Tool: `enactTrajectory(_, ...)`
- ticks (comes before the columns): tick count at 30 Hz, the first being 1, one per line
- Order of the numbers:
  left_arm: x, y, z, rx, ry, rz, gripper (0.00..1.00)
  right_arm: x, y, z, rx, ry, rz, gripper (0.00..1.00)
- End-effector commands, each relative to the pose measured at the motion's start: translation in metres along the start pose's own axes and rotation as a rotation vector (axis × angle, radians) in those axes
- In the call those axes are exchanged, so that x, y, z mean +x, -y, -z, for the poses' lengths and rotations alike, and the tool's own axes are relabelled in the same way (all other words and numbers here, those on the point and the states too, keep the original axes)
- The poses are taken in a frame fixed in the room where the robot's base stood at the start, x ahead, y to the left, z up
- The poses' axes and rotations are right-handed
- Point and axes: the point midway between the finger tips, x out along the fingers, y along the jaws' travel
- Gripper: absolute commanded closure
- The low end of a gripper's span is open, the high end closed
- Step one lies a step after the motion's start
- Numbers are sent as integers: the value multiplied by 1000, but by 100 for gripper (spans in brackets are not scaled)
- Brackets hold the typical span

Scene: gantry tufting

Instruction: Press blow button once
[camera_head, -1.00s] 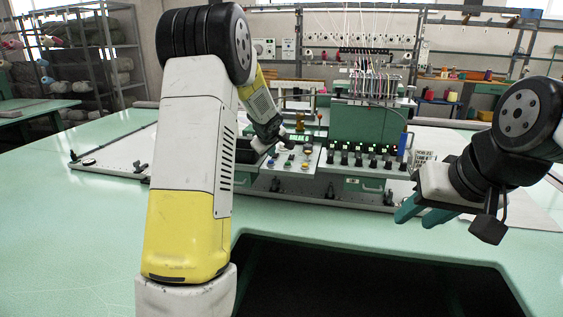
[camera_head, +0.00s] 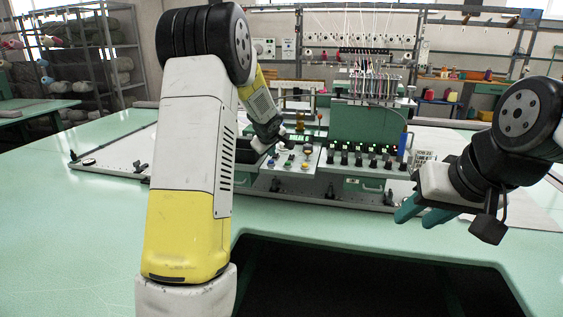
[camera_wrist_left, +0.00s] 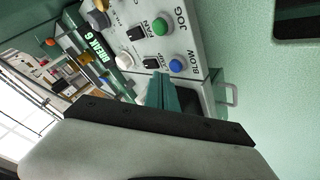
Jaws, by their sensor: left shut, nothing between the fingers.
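The blue BLOW button (camera_wrist_left: 177,66) sits near the edge of the grey control panel (camera_wrist_left: 192,45) in the left wrist view. The panel (camera_head: 311,158) also shows in the head view. My left gripper (camera_wrist_left: 162,82) is shut and empty, its teal fingertips close to the blue button, on the side toward the wrist camera. I cannot tell whether they touch it. In the head view, my left gripper (camera_head: 262,147) is at the panel's left side, its fingertips hard to make out. My right gripper (camera_head: 422,213) has its fingers apart and empty, above the table at right.
A green JOG button (camera_wrist_left: 160,27), a white button (camera_wrist_left: 124,60) and black switches (camera_wrist_left: 137,34) are close to the blue one. The green tufting head (camera_head: 358,122) with threads stands right of the panel. The pale green table (camera_head: 90,235) is clear at front left; a dark opening lies in front.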

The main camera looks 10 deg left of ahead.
Motion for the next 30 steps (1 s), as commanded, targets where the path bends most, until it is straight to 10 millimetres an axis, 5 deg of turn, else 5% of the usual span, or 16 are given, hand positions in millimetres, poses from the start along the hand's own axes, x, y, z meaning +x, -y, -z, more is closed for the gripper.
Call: enactTrajectory(30,6,4,-5,0,0,0,100,0,0,0,0,0,0,64)
